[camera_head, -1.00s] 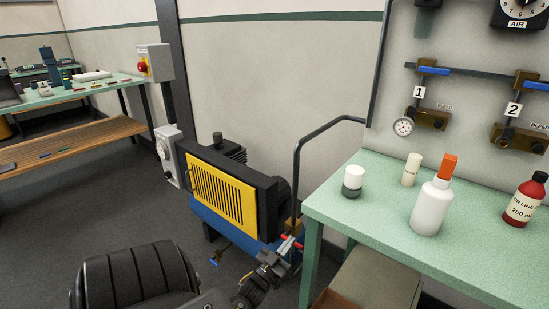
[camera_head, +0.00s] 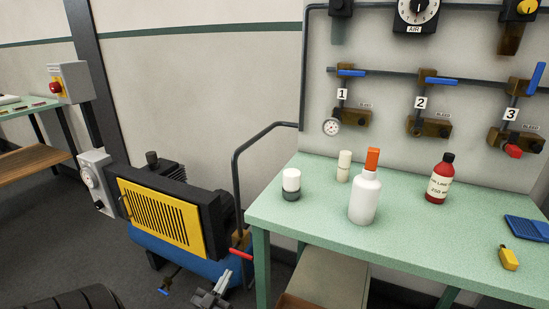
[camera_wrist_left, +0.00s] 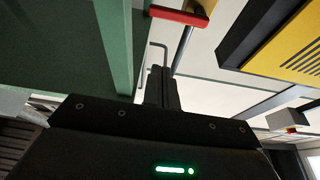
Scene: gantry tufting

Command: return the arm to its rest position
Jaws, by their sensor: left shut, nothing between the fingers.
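My left gripper (camera_head: 211,295) shows at the bottom of the head view, in front of the compressor and left of the green table's front leg. In the left wrist view its fingers (camera_wrist_left: 162,88) are together with nothing between them. A red valve lever (camera_head: 241,254) on the compressor's pipe is just above and to the right of the gripper in the head view. The same red lever (camera_wrist_left: 180,16) shows beyond the fingertips in the left wrist view, apart from them. My right gripper is in neither view.
The compressor has a yellow grille (camera_head: 160,217) and a blue tank (camera_head: 176,256). The green table (camera_head: 320,230) at right holds a white bottle with orange cap (camera_head: 364,200), a red bottle (camera_head: 439,180) and small jars. Numbered valves hang on the wall panel behind. Grey floor lies left.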

